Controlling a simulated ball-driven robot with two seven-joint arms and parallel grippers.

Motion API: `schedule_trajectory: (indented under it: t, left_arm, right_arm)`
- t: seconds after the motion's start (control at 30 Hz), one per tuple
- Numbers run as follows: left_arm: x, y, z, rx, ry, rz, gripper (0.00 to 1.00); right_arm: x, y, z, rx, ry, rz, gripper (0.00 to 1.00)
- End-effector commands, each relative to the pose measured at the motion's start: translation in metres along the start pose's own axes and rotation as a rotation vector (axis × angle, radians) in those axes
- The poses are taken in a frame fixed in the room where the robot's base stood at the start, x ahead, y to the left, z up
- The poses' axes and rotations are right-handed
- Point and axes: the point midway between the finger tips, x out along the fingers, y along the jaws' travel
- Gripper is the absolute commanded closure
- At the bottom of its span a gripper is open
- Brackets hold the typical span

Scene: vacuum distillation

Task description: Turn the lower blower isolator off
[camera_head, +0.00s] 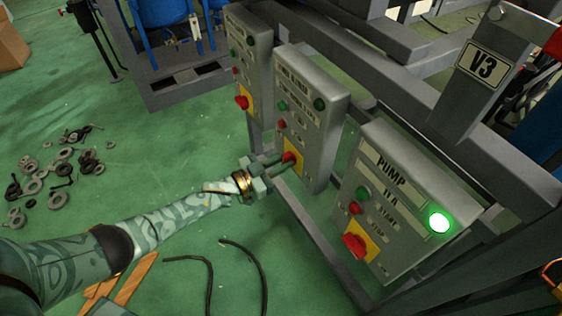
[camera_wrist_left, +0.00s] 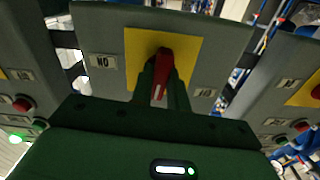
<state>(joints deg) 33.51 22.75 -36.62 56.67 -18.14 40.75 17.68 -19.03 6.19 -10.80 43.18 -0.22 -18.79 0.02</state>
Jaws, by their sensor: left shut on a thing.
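The middle grey control box (camera_head: 318,112) has a lower red isolator handle (camera_head: 289,157) on a yellow plate (camera_head: 299,165). Its upper label is too small to read surely. My left gripper (camera_head: 279,163) reaches in from the left and is shut on this handle. In the left wrist view the red handle (camera_wrist_left: 163,68) stands between the fingers, in front of the yellow plate (camera_wrist_left: 188,50). An upside-down ON label (camera_wrist_left: 103,61) is left of the plate, and another label (camera_wrist_left: 205,92) is at its lower right. My right gripper is not in view.
The PUMP box (camera_head: 425,185) with a lit green lamp (camera_head: 439,222) and its own red handle (camera_head: 354,246) stands to the right. Another box (camera_head: 249,60) stands to the left. Metal frame beams run behind. Loose rings (camera_head: 58,200) and black hoses (camera_head: 210,280) lie on the green floor.

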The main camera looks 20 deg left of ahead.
Motion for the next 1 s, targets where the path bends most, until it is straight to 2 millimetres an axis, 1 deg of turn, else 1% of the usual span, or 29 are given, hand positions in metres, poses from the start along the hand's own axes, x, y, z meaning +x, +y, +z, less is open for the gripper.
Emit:
schedule_trajectory:
  t: [0.1, 0.3, 0.8, 0.83, 0.87, 0.9, 1.0]
  left_arm:
    - [-0.0009, 0.0002, 0.0012, -0.052, -0.005, 0.0, 1.0]
    - [-0.0008, 0.0001, 0.0014, -0.107, -0.004, 0.0, 1.0]
    - [-0.0009, 0.0003, 0.0018, -0.126, -0.004, 0.0, 1.0]
    - [-0.0009, 0.0003, 0.0018, -0.126, -0.004, 0.0, 0.81]
    - [-0.0009, 0.0003, 0.0018, -0.126, -0.004, 0.0, 0.72]
    - [-0.0009, 0.0003, 0.0017, -0.126, -0.004, 0.0, 0.62]
    - [-0.0007, 0.0002, 0.0013, -0.125, -0.003, 0.0, 0.62]
  right_arm:
    - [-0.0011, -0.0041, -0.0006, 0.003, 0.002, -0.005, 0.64]
    - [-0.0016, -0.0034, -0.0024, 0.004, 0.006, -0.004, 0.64]
    - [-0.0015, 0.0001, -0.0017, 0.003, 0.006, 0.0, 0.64]
    - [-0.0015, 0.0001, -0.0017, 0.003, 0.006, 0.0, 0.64]
    - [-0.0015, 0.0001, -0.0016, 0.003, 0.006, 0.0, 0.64]
    - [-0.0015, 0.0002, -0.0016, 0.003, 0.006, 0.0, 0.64]
    - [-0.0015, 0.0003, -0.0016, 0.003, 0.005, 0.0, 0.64]
